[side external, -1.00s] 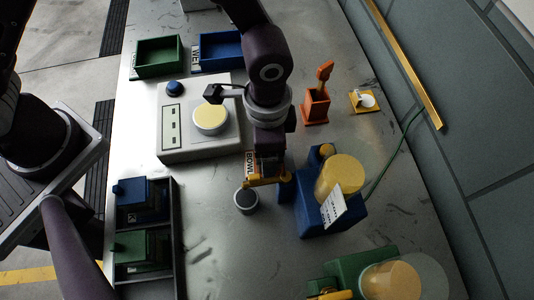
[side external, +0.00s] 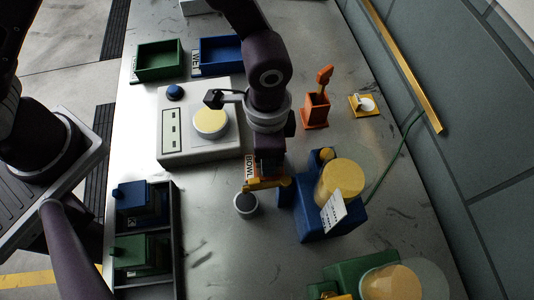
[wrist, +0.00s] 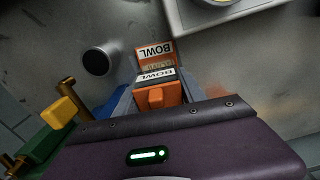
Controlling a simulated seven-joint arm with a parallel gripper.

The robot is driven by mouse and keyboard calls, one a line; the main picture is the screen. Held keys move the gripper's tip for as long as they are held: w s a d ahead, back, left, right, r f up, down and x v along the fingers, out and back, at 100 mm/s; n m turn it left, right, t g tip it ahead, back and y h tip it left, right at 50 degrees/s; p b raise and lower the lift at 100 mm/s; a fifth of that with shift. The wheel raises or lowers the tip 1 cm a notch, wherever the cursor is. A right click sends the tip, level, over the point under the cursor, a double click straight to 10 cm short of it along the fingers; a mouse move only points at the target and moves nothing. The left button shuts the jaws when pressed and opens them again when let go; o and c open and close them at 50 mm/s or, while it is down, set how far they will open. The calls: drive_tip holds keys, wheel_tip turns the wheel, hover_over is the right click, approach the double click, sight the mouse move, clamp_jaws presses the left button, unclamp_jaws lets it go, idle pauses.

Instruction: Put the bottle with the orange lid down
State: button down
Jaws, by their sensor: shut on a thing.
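My gripper (wrist: 151,97) is shut on a boxy orange bottle (wrist: 173,93), gripping it near its orange lid's knob. A white label reading BOWL shows on it in the wrist view. In the side view the bottle (side external: 250,168) is mostly hidden by my gripper (side external: 268,172), with an edge and the BOWL label showing. It looks close above the metal table or on it; I cannot tell whether it touches.
A blue tank (side external: 318,222) with a yellow strapped drum (side external: 342,180) stands right of my gripper. A pale scale (side external: 180,140) lies up left. A dark rack (side external: 177,240) holds blue and green boxes. Green (side external: 158,57) and blue (side external: 220,52) bins are at the back. Bare table lies below the cup.

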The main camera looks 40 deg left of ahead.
wheel_tip(320, 180, up, 10)
drive_tip(key=shift+f, duration=0.2)
drive_tip(key=shift+w+a, duration=0.1)
drive_tip(key=w+a+n, duration=0.5)
drive_tip(key=w+a, duration=0.2)
drive_tip(key=a, duration=0.2)
drive_tip(key=n, duration=1.4)
hover_over(162, 63)
wheel_tip(162, 63, down, 8)
drive_tip(key=shift+f, duration=0.6)
